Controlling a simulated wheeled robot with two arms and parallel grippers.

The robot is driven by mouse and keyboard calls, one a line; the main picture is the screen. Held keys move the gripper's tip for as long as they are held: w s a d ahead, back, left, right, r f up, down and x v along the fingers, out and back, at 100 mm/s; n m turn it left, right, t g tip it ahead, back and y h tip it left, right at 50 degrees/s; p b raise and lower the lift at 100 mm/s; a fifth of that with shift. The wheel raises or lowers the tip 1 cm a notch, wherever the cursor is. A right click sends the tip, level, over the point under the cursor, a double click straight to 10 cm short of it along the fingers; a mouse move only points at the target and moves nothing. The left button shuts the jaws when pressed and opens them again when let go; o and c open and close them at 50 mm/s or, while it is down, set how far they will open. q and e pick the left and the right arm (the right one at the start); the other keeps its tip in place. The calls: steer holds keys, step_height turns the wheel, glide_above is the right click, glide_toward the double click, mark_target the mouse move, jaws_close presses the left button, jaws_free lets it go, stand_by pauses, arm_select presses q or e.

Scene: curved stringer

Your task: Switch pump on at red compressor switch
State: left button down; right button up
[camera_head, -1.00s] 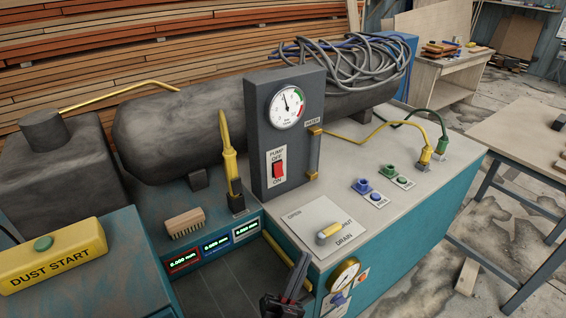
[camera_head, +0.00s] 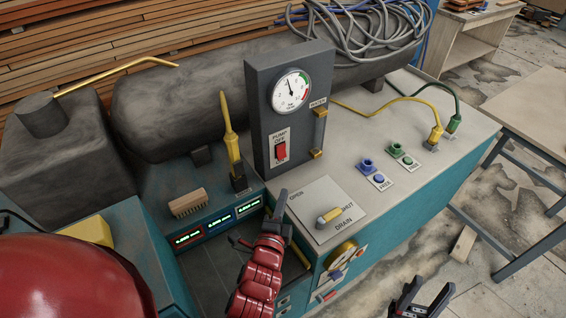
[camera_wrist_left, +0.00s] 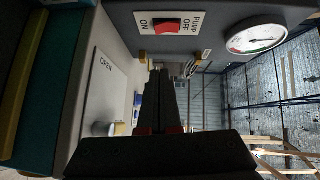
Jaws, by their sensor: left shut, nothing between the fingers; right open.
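The red pump switch (camera_head: 281,151) sits on a white label reading PUMP, OFF above and ON below, on the front of the dark upright panel (camera_head: 260,100). It also shows at the top of the left wrist view (camera_wrist_left: 168,27); which way it is tipped is hard to tell. My left gripper (camera_head: 281,196) is shut and empty, pointing up toward the panel, below the switch and apart from it. Its closed fingers also show in the left wrist view (camera_wrist_left: 158,85). My right gripper (camera_head: 420,292) is open and empty at the bottom right, away from the panel.
A pressure gauge (camera_head: 291,90) is above the switch. A yellow-handled tool (camera_head: 230,135) stands left of the panel. The drain lever (camera_head: 328,216) and blue and green fittings lie right on the bench. A brush (camera_head: 188,202) lies left, behind lit displays.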

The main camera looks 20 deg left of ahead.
arm_select(q)
steer(key=w+b, duration=0.1)
steer(key=b, duration=0.6)
glide_toward(286, 155)
steer(key=d, duration=0.3)
steer(key=w+a+p, duration=0.1)
steer(key=w, duration=0.1)
steer(key=w+a+p, duration=0.2)
steer(key=w, duration=0.1)
steer(key=shift+w+a+f, duration=0.3)
steer(key=shift+w+a, duration=0.05)
steer(key=shift+a, duration=0.05)
